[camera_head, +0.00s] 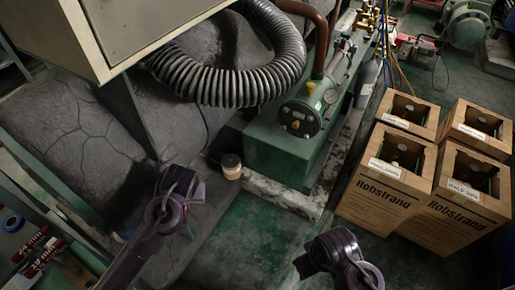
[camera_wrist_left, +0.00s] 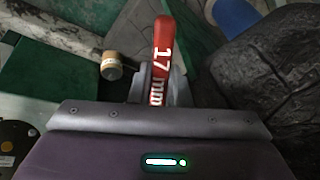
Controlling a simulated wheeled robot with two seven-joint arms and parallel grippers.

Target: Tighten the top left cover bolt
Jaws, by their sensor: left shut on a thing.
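A red wrench handle marked "17 mm" (camera_wrist_left: 162,55) stands up between the fingers of my left gripper (camera_wrist_left: 160,90) in the left wrist view. The gripper is shut on it. In the head view my left gripper (camera_head: 182,184) is at the lower middle, left of and apart from the green vessel; I cannot make out the wrench there. The vessel's round end cover (camera_head: 300,119) faces me, with small light spots round its rim; single bolts are too small to tell. My right gripper (camera_head: 338,250) is at the bottom, its fingers unclear.
A small tan-lidded jar (camera_head: 231,168) stands near my left gripper; it also shows in the wrist view (camera_wrist_left: 111,66). A ribbed black hose (camera_head: 245,85) loops above. Several Hobstrand boxes (camera_head: 385,190) stand at the right. A grey cabinet (camera_head: 150,30) overhangs the upper left. Green floor (camera_head: 265,225) is clear between my arms.

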